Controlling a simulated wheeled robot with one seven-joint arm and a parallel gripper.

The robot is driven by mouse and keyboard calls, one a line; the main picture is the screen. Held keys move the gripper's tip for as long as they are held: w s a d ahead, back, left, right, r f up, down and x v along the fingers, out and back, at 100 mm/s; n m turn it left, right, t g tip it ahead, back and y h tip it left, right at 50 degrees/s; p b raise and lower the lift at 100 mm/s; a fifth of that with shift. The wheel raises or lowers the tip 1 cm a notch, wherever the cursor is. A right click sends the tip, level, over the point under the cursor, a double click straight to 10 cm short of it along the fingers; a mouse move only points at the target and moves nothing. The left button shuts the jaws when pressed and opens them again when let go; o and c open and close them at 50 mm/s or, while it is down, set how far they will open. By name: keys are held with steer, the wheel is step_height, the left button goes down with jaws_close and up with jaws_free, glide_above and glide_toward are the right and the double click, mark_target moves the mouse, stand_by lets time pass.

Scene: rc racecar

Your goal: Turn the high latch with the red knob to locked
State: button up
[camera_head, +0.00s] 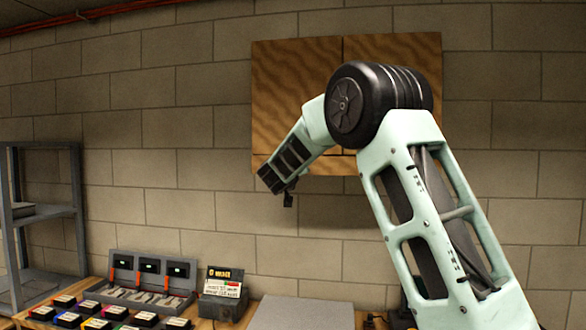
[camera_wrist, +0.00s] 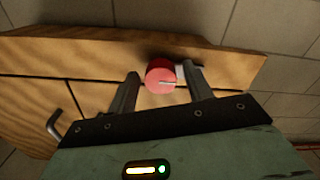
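The red knob (camera_wrist: 160,79) is round, with a pale line on its face pointing right in the wrist view. It sits on the wooden cabinet (camera_wrist: 88,60), which also hangs on the wall in the head view (camera_head: 295,75). My gripper (camera_wrist: 160,71) is open, with one finger on each side of the knob. A gap shows between the left finger and the knob; whether the right finger touches it I cannot tell. In the head view my arm reaches up in front of the cabinet, and the knob is not visible there.
A grey bent handle (camera_wrist: 55,124) stands out at the left of the wrist view. Below the cabinet, a bench holds a grey rack (camera_head: 137,296), a small sign box (camera_head: 222,292) and several small coloured blocks. A metal shelf (camera_head: 70,211) stands at the far left.

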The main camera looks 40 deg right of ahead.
steer(key=c, duration=0.7)
steer(key=shift+c, duration=0.2)
steer(key=shift+m, duration=0.3)
steer(key=m+b, duration=0.4)
steer(key=m, duration=0.4)
steer(key=m+b, duration=0.5)
steer(key=m, duration=0.4)
steer(key=shift+w+a, duration=0.2)
steer(key=shift+r+m, duration=0.1)
steer(key=shift+m, duration=0.2)
